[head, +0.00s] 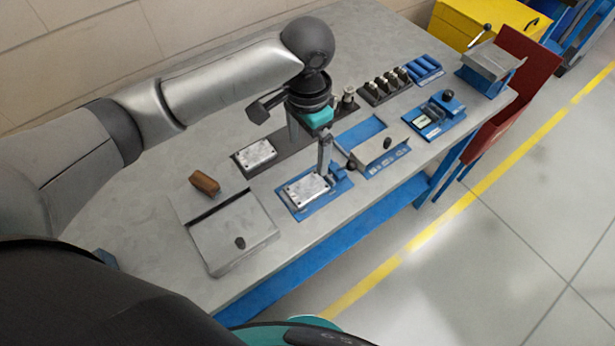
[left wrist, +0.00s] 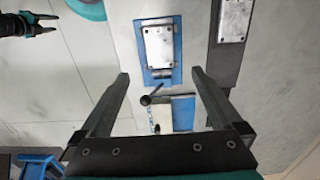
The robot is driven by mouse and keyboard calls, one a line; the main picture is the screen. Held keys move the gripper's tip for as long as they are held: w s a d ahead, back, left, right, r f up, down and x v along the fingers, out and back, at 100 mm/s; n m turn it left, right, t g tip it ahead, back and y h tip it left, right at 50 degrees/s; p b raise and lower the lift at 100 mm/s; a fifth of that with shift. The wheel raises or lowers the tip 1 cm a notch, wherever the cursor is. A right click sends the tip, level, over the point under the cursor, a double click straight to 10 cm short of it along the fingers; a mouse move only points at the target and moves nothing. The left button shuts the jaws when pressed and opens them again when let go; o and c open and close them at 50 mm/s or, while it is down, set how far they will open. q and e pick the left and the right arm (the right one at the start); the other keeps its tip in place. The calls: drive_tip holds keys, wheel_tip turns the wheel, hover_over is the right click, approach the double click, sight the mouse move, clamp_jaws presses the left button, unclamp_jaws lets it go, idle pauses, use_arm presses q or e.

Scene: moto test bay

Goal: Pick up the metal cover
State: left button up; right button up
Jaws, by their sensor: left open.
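Two alike flat silver metal covers with small corner holes show. One metal cover (head: 306,190) lies on a blue fixture (head: 335,196) near the table's front edge; it also shows in the left wrist view (left wrist: 160,46). The other cover (head: 256,153) lies on a dark tray (head: 285,146) farther back, and shows at the top right of the left wrist view (left wrist: 235,20). My left gripper (head: 309,146) is open and empty, pointing down above the table by the blue fixture. My right gripper (left wrist: 45,23) shows only small in the left wrist view.
A grey metal box (head: 232,228) with a dark knob and a brown block (head: 204,183) are on the left. A blue fixture with a grey metal cover and knob (head: 380,146) stands right of my gripper. Several cylinders stand in a rack (head: 372,96) behind.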

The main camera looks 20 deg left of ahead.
use_arm(q)
hover_over(307, 188)
wheel_tip(307, 188, down, 4)
wheel_tip(307, 188, down, 3)
drive_tip(key=shift+s+d+b, duration=0.1)
drive_tip(key=shift+s+b, duration=0.05)
drive_tip(key=shift+b, duration=0.5)
drive_tip(key=shift+f, duration=0.85)
drive_tip(key=f, duration=0.2)
drive_tip(key=f+b, duration=0.1)
drive_tip(key=f, duration=0.1)
drive_tip(key=shift+w+f, duration=0.2)
drive_tip(key=shift+f, duration=0.05)
use_arm(e)
drive_tip(key=f, duration=0.1)
drive_tip(key=s+f, duration=0.1)
drive_tip(key=f, duration=0.1)
drive_tip(key=shift+s+d, duration=0.35)
drive_tip(key=shift+s, duration=0.1)
use_arm(q)
drive_tip(key=shift+c, duration=0.7)
drive_tip(key=c, duration=1.3)
